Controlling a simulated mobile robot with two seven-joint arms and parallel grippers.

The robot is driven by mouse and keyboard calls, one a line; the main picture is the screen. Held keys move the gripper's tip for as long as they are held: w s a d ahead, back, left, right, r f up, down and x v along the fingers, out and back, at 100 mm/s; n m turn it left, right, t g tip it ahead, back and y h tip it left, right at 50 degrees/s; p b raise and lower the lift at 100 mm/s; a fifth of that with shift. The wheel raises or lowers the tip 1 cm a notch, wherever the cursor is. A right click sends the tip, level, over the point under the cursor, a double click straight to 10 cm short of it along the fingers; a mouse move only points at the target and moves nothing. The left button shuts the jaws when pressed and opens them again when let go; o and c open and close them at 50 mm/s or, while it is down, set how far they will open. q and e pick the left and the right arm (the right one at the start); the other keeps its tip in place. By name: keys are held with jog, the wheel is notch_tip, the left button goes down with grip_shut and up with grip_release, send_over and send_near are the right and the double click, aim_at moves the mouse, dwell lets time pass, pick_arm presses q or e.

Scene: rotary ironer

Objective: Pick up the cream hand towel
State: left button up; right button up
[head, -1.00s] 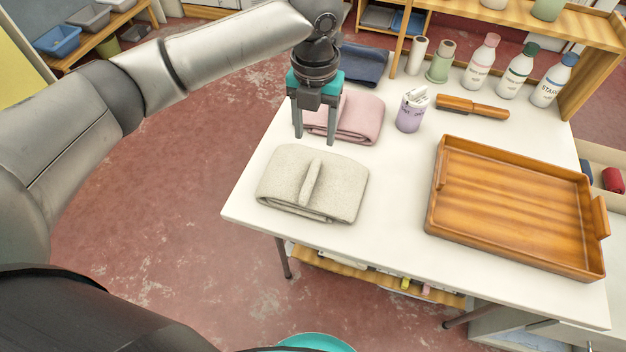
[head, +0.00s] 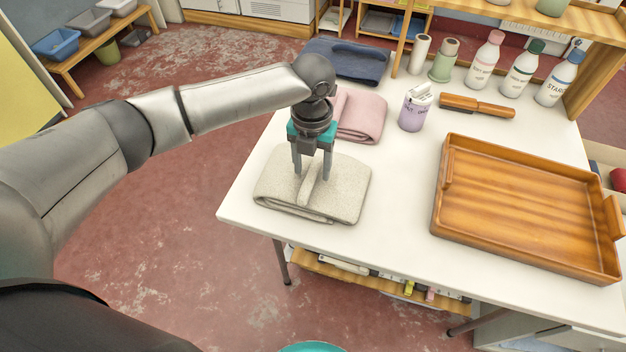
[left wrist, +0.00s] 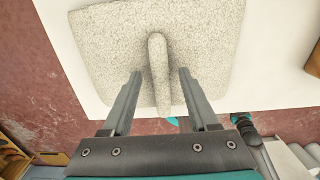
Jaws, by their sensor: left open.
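The cream hand towel (head: 335,195) lies folded on the white table near its front left corner, with a raised ridge of cloth on top. In the left wrist view the towel (left wrist: 205,35) fills the upper middle and its ridge (left wrist: 158,65) runs between the fingers. My left gripper (head: 312,176) points down at the towel and hides part of it. Its two fingers (left wrist: 158,88) are open, one on each side of the ridge, with gaps to it. Whether the fingertips touch the towel I cannot tell. My right gripper is not in view.
A pink towel (head: 362,116) and a dark blue towel (head: 345,60) lie behind on the table (head: 390,210). A wooden tray (head: 530,205) stands at the right. A purple container (head: 413,108), a wooden-handled item (head: 477,106) and several bottles stand at the back.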

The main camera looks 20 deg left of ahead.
pick_arm(q)
jog(key=shift+r, duration=0.1)
grip_shut()
dwell(0.3)
dwell(0.9)
